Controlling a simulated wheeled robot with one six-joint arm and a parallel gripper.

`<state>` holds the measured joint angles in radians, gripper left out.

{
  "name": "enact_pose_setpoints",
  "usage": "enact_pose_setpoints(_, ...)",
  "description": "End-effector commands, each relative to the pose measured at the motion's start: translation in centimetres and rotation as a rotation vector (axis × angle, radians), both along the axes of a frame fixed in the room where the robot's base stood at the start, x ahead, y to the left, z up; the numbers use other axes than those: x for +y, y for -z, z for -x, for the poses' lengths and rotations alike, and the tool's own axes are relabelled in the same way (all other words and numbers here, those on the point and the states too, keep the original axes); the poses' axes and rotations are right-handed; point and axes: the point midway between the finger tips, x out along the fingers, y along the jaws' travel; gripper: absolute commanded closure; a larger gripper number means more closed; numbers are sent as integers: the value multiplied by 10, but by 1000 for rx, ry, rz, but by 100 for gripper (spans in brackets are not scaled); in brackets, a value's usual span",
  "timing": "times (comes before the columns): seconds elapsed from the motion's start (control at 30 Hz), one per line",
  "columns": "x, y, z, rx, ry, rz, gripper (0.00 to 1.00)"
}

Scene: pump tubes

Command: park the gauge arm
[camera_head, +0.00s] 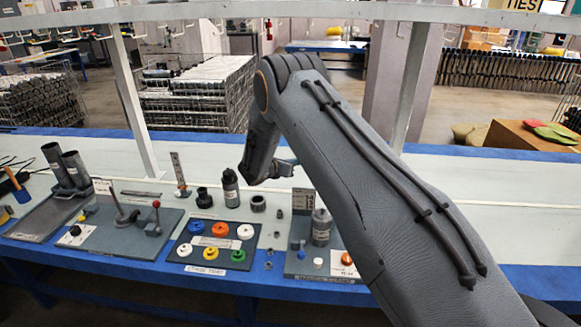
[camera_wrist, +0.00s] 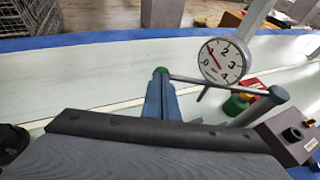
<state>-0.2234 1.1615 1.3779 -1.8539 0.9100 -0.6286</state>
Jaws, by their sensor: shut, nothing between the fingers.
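In the wrist view a round white gauge (camera_wrist: 222,61) with a red needle faces me. Below it a thin grey gauge arm (camera_wrist: 220,84) runs left from the top of a grey post (camera_wrist: 262,104). My gripper (camera_wrist: 161,73) is shut and empty, with its green-tipped fingers at the left end of the gauge arm. I cannot tell whether they touch it. In the head view my gripper (camera_head: 292,164) points right above the bench. The gauge and its arm do not show there; my own arm covers that part of the bench.
A dark block with a knob (camera_wrist: 294,138) and a green and red item (camera_wrist: 238,103) are near the post. The rear bench strip is clear.

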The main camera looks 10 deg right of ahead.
Motion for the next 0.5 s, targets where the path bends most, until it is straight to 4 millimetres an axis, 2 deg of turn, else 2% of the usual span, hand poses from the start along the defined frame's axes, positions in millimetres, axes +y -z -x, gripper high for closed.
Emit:
enact_pose_setpoints(0.2, -10, 2, -15, -1, 1, 0, 100)
enact_pose_setpoints(0.5, -16, -1, -16, -2, 4, 2, 100)
